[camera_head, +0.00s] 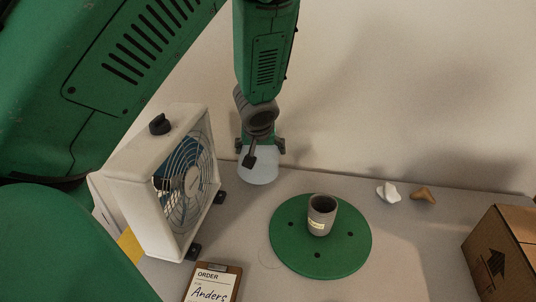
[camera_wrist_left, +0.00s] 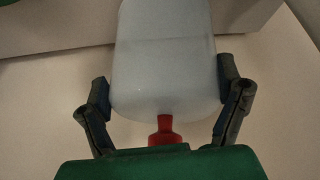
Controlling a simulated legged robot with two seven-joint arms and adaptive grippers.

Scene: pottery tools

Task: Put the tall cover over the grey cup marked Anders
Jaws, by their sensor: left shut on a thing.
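The tall cover (camera_head: 259,167) is a pale, translucent dome, seen at the back of the table left of the green disc. My left gripper (camera_head: 262,146) is shut on it, with one finger on each side. In the left wrist view the cover (camera_wrist_left: 168,60) fills the middle between the fingers of my left gripper (camera_wrist_left: 165,95), and a red knob (camera_wrist_left: 165,131) shows at its near end. The grey cup (camera_head: 321,215) stands upright and uncovered on the green disc (camera_head: 345,255), with a small pale label whose text I cannot read. My right gripper is not in view.
A white box fan (camera_head: 163,185) stands at left. A clipboard (camera_head: 212,284) reading "ORDER Anders" lies at the front. A white piece (camera_head: 387,193) and a brown piece (camera_head: 424,194) lie at the back right. A cardboard box (camera_head: 503,252) stands at right.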

